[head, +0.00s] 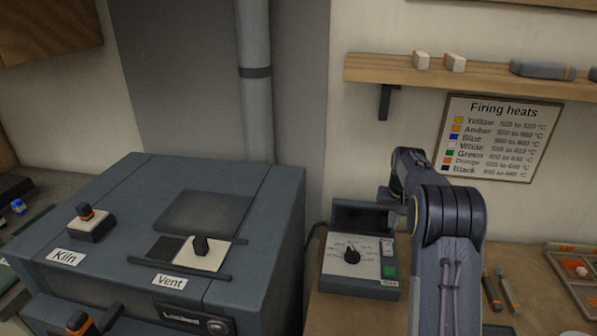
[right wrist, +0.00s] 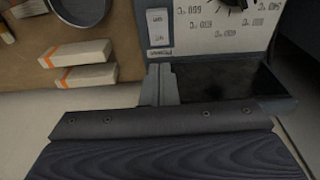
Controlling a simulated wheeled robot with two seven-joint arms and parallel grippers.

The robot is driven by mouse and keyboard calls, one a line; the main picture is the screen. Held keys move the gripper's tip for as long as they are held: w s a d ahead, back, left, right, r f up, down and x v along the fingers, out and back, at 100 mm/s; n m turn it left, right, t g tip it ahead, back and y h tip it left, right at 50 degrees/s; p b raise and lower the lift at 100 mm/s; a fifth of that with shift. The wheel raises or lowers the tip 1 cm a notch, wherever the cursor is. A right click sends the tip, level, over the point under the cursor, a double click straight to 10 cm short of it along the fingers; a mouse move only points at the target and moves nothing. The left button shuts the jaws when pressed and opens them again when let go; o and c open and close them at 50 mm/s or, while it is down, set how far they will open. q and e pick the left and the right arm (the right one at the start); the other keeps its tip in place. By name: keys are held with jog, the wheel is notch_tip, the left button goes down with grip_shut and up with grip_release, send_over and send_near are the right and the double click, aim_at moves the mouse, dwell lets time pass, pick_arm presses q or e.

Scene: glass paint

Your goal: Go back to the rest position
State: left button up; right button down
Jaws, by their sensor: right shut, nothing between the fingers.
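My right gripper (head: 388,205) is above the back right of the small control box (head: 345,287) in the head view. In the right wrist view the right gripper (right wrist: 164,80) is shut and empty, its fingertips close to the box's white power switch (right wrist: 158,28). I cannot tell whether they touch it. The box has a black dial (head: 352,253), a green patch (head: 389,271) and a dark panel (head: 361,216) at its back. My right arm hides part of the bench behind it. My left gripper is not in view.
The grey kiln (head: 255,240) stands left of the box, with a vent plate (head: 205,255) and a lock display reading "Locked". A wooden shelf (head: 480,75) and the firing-heats chart (head: 500,140) are on the wall. A tray (head: 575,285) lies far right. Pale blocks (right wrist: 75,53) lie beside the box.

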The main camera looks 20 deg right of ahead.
jog(key=shift+r, duration=0.1)
jog(key=s+a+r+n+t+y, duration=0.1)
jog(key=s+a+r+y, duration=0.1)
jog(key=s+a+r, duration=0.5)
jog(key=s+a+r+t+y, duration=0.2)
jog(key=s+a+r, duration=0.1)
jog(key=s+a, duration=0.65)
jog(key=s+a+f+n, duration=0.1)
jog(key=s+a+f, duration=0.1)
jog(key=s+a, duration=0.3)
jog(key=s+a+f+n+t+b, duration=0.1)
jog(key=s+a, duration=0.5)
jog(key=s, duration=0.6)
notch_tip(320, 180, down, 2)
jog(key=shift+s+f+n+y, duration=0.15)
jog(key=shift+n+y, duration=0.15)
jog(key=shift+n, duration=0.3)
